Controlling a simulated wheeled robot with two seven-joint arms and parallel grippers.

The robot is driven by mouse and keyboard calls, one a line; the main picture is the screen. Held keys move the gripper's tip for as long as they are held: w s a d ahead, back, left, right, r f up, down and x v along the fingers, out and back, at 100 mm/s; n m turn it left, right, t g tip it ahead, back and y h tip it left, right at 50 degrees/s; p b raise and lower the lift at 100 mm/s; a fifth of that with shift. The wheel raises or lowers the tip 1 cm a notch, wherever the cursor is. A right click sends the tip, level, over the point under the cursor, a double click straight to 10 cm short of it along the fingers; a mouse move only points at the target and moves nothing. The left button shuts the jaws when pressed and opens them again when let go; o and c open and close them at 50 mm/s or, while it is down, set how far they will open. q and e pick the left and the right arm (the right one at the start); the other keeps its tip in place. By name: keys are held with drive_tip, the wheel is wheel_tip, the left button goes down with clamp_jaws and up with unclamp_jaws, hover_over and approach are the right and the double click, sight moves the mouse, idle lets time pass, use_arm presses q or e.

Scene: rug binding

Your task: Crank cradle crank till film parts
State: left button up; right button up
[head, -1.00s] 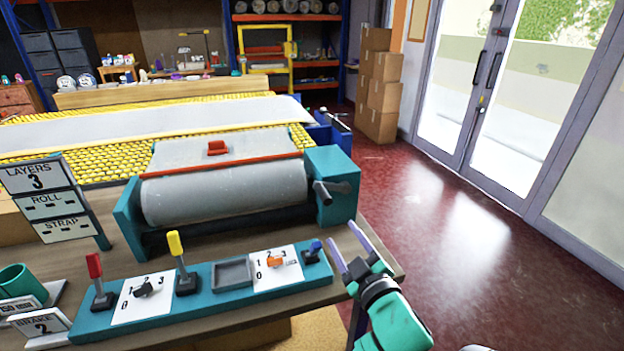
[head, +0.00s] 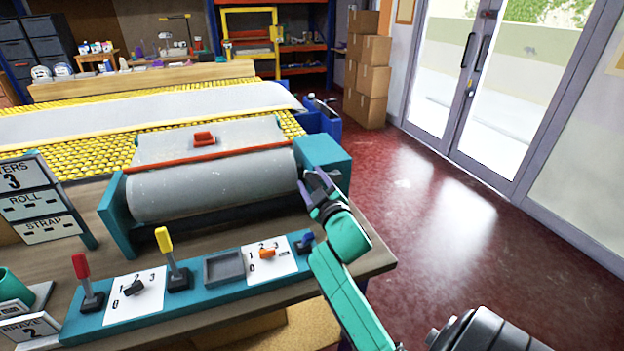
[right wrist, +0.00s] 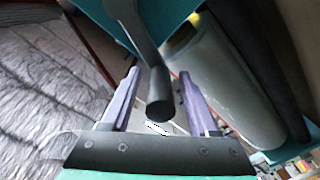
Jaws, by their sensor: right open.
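The cradle is a teal frame (head: 322,152) holding a grey film roll (head: 215,184) on the table. A red strip with a red handle (head: 204,138) lies across the film at the back. The dark crank handle (right wrist: 160,95) shows in the right wrist view, with its knob end between the fingers of my right gripper (right wrist: 155,95). The jaws are apart, with gaps beside the knob. In the head view my right gripper (head: 318,188) is at the cradle's right end and hides most of the crank. My left gripper is not in view.
A teal control panel (head: 205,290) with red (head: 82,270) and yellow levers (head: 166,245) and numbered dials lies along the table front. A sign board (head: 38,203) reading LAYERS 3, ROLL and STRAP stands left. Yellow rollers (head: 100,160) lie behind. The floor right is clear.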

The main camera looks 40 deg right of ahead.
clamp_jaws()
drive_tip(key=shift+f, duration=0.15)
idle(1.3)
